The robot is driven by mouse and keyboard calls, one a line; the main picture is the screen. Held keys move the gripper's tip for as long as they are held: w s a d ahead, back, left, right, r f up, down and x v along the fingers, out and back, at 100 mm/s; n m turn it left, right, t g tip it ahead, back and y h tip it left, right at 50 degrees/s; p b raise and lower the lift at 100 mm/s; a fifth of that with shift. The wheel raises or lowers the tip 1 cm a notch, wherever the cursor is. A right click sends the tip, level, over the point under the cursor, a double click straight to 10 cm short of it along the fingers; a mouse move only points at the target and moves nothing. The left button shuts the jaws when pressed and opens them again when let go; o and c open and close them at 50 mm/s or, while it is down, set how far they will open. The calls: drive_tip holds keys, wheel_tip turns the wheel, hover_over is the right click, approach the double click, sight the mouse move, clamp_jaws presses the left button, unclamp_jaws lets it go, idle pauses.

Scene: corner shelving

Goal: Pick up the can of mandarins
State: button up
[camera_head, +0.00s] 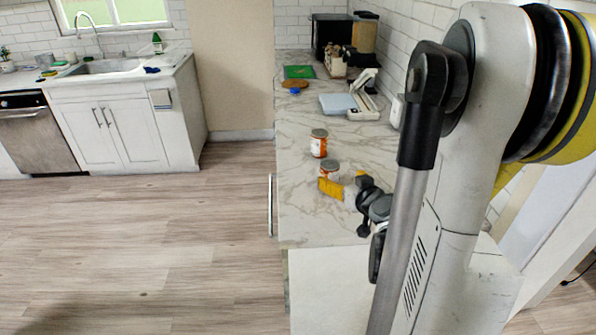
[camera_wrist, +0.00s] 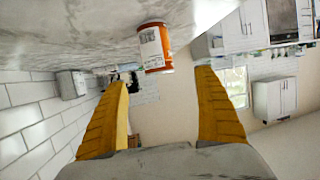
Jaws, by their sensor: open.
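Two orange-and-white cans with grey lids stand upright on the marble counter (camera_head: 302,205): a farther can (camera_head: 319,143) and a nearer can (camera_head: 330,166). Which one holds mandarins is too small to read. My gripper (camera_head: 343,182) has yellow fingers and is open and empty just in front of the nearer can, hiding its lower part. In the upside-down wrist view, one orange can with a white label (camera_wrist: 154,48) shows beyond the fingertips, sideways between the two open fingers (camera_wrist: 162,78). I cannot tell for sure which can this is.
Farther back on the counter are a light-blue and white scale-like device (camera_head: 347,105), a green board (camera_head: 299,72) and a black appliance (camera_head: 331,35). A tiled wall (camera_head: 398,40) bounds the right. The counter left of the cans is clear.

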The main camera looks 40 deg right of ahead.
sight(329, 170)
drive_tip(key=b+x, duration=0.2)
drive_tip(key=x, duration=0.3)
drive_tip(key=b+x, duration=0.1)
drive_tip(key=x, duration=0.5)
drive_tip(key=shift+s+d+f+b, duration=0.2)
drive_tip(key=shift+b, duration=0.15)
drive_tip(key=shift+r, duration=0.1)
drive_tip(key=c, duration=1.5)
